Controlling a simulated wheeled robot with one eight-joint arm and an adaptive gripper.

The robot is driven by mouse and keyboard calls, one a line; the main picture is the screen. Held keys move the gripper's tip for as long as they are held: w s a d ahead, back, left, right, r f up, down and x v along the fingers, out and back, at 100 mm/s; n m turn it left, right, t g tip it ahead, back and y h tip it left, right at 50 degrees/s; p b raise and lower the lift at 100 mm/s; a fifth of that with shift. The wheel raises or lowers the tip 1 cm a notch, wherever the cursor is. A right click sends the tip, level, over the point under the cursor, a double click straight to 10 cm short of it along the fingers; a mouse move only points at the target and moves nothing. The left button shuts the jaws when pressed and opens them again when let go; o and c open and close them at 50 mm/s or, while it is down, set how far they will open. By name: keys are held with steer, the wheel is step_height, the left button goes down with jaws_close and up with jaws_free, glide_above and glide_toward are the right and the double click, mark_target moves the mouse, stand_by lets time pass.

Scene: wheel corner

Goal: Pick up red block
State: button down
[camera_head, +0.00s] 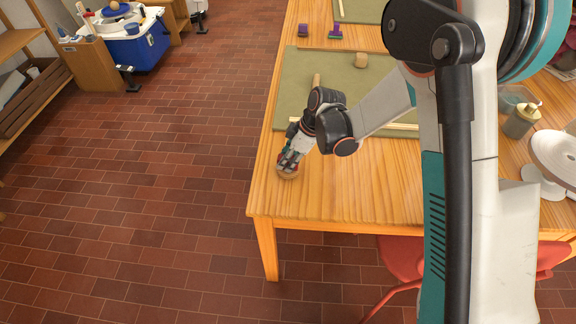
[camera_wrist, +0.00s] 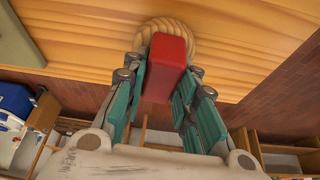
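The red block (camera_wrist: 168,62) stands between the two finger pads of my gripper (camera_wrist: 166,88) in the wrist view. The pads lie against its left and right sides with no clear gap, so my gripper looks shut on it. A round, pale wooden piece (camera_wrist: 187,27) with ring grain is at the block's far end. I cannot tell whether the block touches it. In the head view, my gripper (camera_head: 288,163) points down near the table's left front corner, just above the round wooden piece (camera_head: 288,174). The block is mostly hidden there by the fingers.
The wooden table (camera_head: 350,195) has bare space right of my gripper. A red chair (camera_head: 400,258) is under the front edge.

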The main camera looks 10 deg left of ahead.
steer(key=shift+r, duration=0.15)
step_height(320, 180, up, 20)
steer(key=p, duration=0.6)
steer(key=shift+p, duration=0.3)
